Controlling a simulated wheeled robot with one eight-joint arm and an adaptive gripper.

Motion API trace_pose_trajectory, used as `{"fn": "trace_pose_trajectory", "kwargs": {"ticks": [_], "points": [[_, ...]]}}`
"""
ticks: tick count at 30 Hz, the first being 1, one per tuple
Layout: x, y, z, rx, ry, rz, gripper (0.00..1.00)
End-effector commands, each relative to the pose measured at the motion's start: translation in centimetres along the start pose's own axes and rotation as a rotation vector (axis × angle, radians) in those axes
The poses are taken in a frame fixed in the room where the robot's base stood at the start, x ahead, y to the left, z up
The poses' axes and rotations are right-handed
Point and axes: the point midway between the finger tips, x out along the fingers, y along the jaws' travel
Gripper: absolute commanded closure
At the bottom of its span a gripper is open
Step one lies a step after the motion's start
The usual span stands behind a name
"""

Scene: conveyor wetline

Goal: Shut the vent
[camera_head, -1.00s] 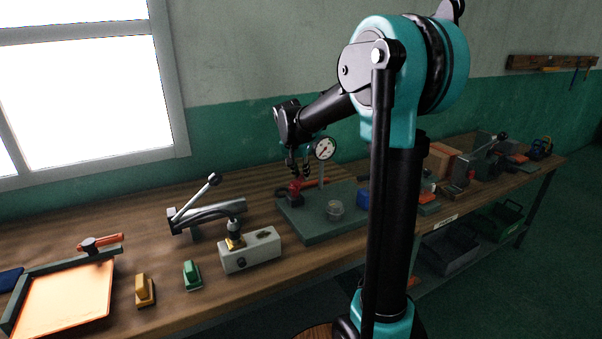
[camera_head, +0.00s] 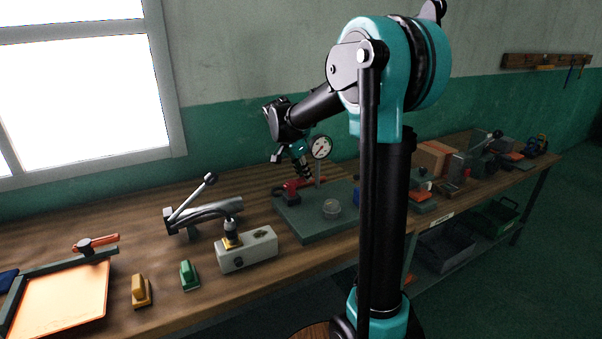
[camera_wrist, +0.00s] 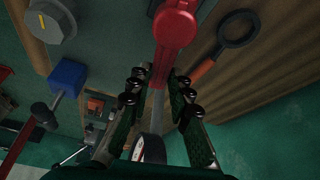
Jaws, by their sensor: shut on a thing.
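The red lever (camera_head: 291,188), which I take to be the vent's handle, is on the dark green plate (camera_head: 304,228) on the bench. In the head view it lies low and points right. My gripper (camera_head: 304,177) is at its right end, tilted down from the upper left. In the wrist view the red lever (camera_wrist: 174,32) runs from the top edge down between the fingers. My gripper (camera_wrist: 160,86) is shut on its narrower end there. The lever's base is only partly visible.
A dial gauge (camera_head: 320,147) on a post stands close behind my gripper. A round grey knob (camera_head: 331,208) is at the plate's front, and a blue block (camera_wrist: 68,77) shows in the wrist view. A ring-ended tool (camera_wrist: 237,29) lies on the wood beside the plate.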

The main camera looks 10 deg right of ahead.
Motion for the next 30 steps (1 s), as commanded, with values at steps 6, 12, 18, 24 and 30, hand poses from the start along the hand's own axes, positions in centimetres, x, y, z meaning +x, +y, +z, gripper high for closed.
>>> {"fn": "trace_pose_trajectory", "kwargs": {"ticks": [6, 12, 18, 24, 30], "points": [[0.0, 0.7, 0.1, 0.121, 0.0, 0.051, 1.0], [-0.1, 1.0, 0.1, 0.189, -0.001, 0.078, 1.0], [-0.1, 1.2, 0.1, 0.216, -0.001, 0.089, 1.0], [-0.1, 1.2, 0.1, 0.22, -0.001, 0.091, 1.0], [-0.1, 1.2, 0.2, 0.219, -0.001, 0.091, 0.77]]}}
